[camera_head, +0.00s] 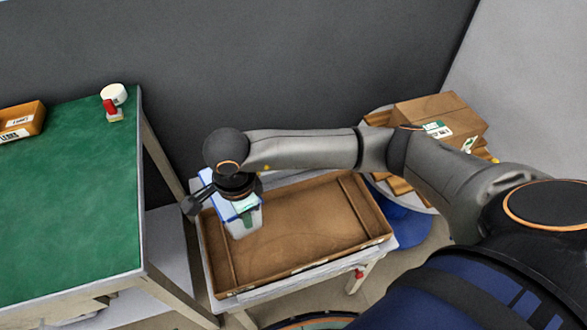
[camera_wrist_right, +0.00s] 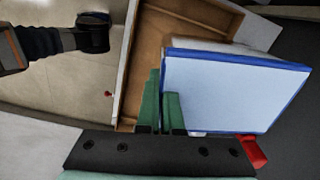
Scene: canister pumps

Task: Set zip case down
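The zip case (camera_head: 245,227) is a pale case with blue edges, below my right gripper at the left end of the wooden tray (camera_head: 312,225). In the right wrist view the zip case (camera_wrist_right: 235,88) shows a broad light-blue face, a dark blue border and a red tab at its lower corner. My right gripper (camera_wrist_right: 162,95) has its green fingers close together at the case's left edge, one on each side, and appears shut on it. Whether the case's underside touches the tray floor is hidden. My left gripper is not in view.
The tray has raised walls and rests on a pale low table (camera_head: 302,284); its middle and right are empty. A green-topped table (camera_head: 70,200) at left holds an orange bin (camera_head: 22,121) and a white roll (camera_head: 114,94).

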